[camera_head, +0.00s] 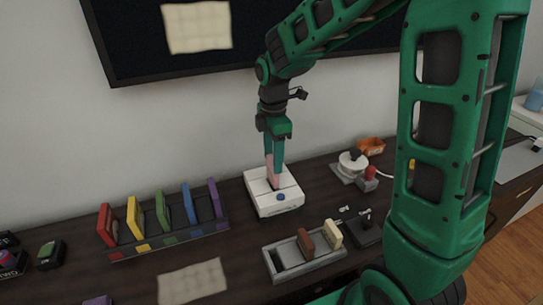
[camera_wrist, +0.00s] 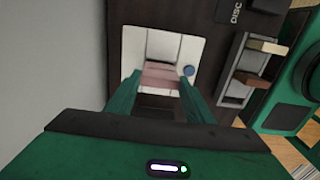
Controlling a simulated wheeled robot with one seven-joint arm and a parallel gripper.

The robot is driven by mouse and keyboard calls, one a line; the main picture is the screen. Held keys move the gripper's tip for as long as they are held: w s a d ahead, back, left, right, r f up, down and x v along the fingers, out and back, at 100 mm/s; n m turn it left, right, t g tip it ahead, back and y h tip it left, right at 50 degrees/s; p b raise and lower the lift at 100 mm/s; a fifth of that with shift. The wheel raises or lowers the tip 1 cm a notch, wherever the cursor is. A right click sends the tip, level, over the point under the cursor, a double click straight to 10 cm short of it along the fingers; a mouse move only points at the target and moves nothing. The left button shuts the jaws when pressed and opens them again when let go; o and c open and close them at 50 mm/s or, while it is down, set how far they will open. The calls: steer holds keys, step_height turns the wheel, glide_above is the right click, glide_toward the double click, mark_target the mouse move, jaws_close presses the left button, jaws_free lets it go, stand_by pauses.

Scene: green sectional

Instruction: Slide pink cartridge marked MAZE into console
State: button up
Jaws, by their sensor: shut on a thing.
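The pink cartridge (camera_head: 270,169) stands upright at the slot in the top of the white console (camera_head: 260,204). It also shows in the wrist view (camera_wrist: 160,76), between my fingers and over the console (camera_wrist: 192,50). My gripper (camera_head: 275,155) is shut on the cartridge from above. In the wrist view my gripper's fingers (camera_wrist: 160,92) reach both sides of it. The marking on the cartridge cannot be read. How deep its lower end sits in the slot cannot be told.
A rack (camera_head: 185,237) of several coloured cartridges stands left of the console. A white device (camera_head: 352,163) and an orange bin (camera_head: 371,146) are at right.

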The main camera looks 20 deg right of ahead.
steer(key=shift+f, duration=2.3)
steer(key=o, duration=1.4)
step_height(320, 180, up, 11)
steer(key=shift+f, duration=0.15)
steer(key=s+d+m, duration=0.5)
steer(key=s+m, duration=0.3)
steer(key=s, duration=0.1)
steer(key=s+d+m, duration=0.6)
steer(key=s+m, duration=0.2)
steer(key=s, duration=0.1)
steer(key=s+d+m, duration=0.6)
steer(key=s+m, duration=0.2)
steer(key=s, duration=0.2)
steer(key=shift+s+d+f, duration=0.1)
steer(key=shift+d+f, duration=0.05)
